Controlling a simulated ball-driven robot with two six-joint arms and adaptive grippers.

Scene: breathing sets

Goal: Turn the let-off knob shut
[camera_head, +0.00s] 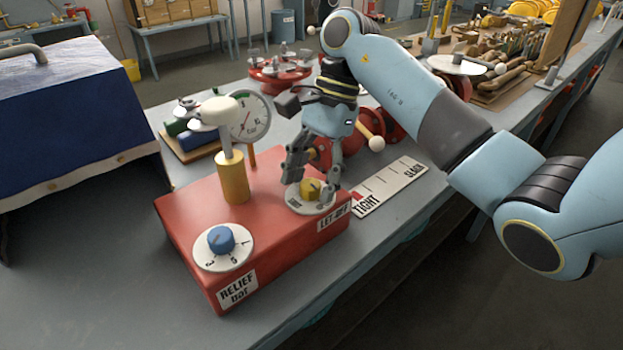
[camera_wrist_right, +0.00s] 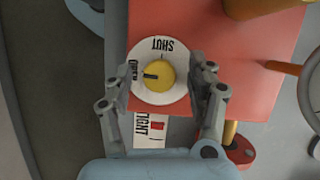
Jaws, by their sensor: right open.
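The let-off knob (camera_head: 310,190) is yellow and stands on a white round dial at the right end of the red box (camera_head: 192,229). In the right wrist view the knob (camera_wrist_right: 161,76) shows a dark pointer mark toward the word OPEN at the left; SHUT is at the top of the dial (camera_wrist_right: 150,97). My right gripper (camera_head: 312,182) points down over the dial, its two fingers spread on either side of the knob. In the wrist view the gripper (camera_wrist_right: 160,70) has visible gaps between both fingers and the knob. My left gripper is out of view.
A blue relief knob (camera_head: 221,239) on its own dial sits at the box's near-left end. A brass post (camera_head: 232,180) and a pressure gauge (camera_head: 248,117) rise behind. A TIGHT/SLACK scale plate (camera_head: 391,186) lies to the right. The bench front is clear.

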